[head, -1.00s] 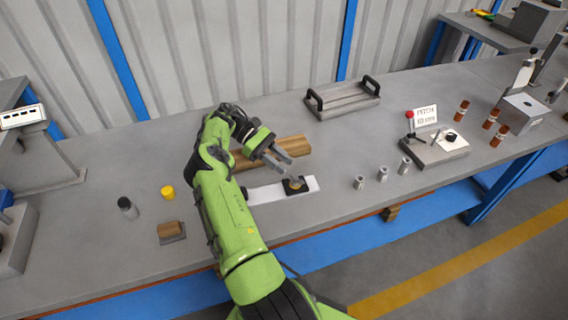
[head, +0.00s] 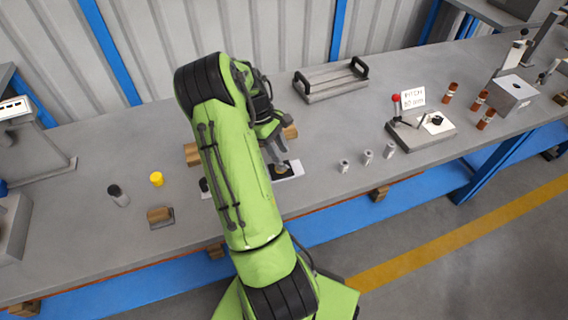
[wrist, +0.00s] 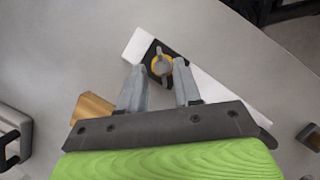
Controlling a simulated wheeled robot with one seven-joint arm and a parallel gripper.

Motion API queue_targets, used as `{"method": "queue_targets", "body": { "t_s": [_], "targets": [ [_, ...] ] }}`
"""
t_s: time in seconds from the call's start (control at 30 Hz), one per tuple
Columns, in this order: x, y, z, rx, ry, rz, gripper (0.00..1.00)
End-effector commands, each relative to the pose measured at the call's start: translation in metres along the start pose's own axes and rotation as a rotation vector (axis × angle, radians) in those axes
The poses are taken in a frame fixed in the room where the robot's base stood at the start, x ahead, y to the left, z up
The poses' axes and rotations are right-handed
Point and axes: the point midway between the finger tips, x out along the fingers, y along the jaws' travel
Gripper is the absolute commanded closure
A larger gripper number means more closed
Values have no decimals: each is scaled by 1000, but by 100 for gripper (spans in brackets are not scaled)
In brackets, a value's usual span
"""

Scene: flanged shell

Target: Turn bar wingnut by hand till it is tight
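The bar wingnut (wrist: 162,65) shows in the wrist view as a grey bar over a round hub with a yellow ring. It sits on a black block (wrist: 153,55) on a white plate (wrist: 205,84). In the head view the black block (head: 291,166) and white plate (head: 298,171) are partly hidden by my arm. My gripper (wrist: 160,75) is open, with its fingers apart just short of the wingnut and nothing between them. In the head view my gripper (head: 279,164) is above the black block. I cannot tell whether a finger touches the bar.
A wooden block (head: 291,132) lies behind my gripper. A handled tray (head: 331,82) stands at the back. A yellow cap (head: 156,179) and dark-topped cylinder (head: 118,196) are at left.

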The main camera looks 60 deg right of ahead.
Motion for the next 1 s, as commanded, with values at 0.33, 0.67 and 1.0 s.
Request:
{"method": "queue_targets", "body": {
  "t_s": [0.33,0.67,1.0],
  "targets": [
    [47,0,0,1,0,0,67],
    [47,0,0,0,0,1,85],
    [46,0,0,65,2,-27,100]
  ]
}}
